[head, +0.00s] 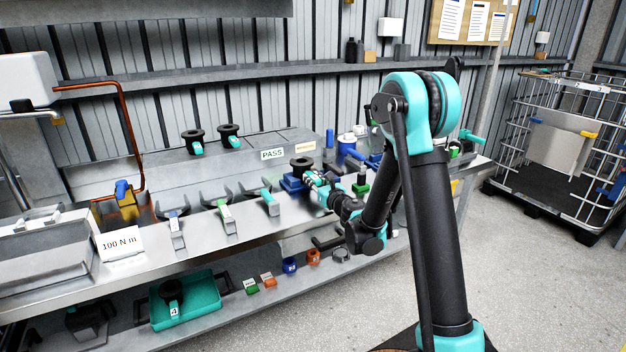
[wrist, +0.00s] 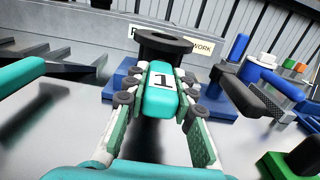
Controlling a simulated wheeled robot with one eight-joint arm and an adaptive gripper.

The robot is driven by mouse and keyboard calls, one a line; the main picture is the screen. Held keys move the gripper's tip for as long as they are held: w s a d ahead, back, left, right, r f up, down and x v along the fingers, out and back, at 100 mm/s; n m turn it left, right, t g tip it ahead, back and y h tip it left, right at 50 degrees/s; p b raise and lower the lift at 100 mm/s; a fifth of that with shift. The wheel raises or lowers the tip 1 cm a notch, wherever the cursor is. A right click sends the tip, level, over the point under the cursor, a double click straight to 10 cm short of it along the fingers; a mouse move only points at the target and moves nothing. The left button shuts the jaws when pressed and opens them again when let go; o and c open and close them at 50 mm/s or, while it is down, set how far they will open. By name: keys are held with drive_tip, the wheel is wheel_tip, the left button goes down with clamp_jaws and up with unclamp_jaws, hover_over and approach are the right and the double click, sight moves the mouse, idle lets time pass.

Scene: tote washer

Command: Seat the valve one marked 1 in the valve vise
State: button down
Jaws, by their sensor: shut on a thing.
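Valve one has a black round flange (head: 303,162) and a teal body marked 1 (wrist: 161,80). My gripper (head: 318,182) is shut on its teal body; in the wrist view, the two fingers of my gripper (wrist: 160,98) lie on either side of the label. The blue valve vise (head: 291,184) is directly below and behind the valve, and it also shows in the wrist view (wrist: 117,82). The valve looks upright over the vise. The contact between them is hidden, so I cannot tell whether it is fully down.
Forked stands (head: 223,212) line the bench to the left. Blue-handled and green items (head: 361,185) crowd the right. A teal tray (head: 208,313) is on the lower shelf.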

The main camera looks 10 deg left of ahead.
drive_tip(key=c, duration=0.6)
unclamp_jaws()
drive_tip(key=shift+s, duration=0.15)
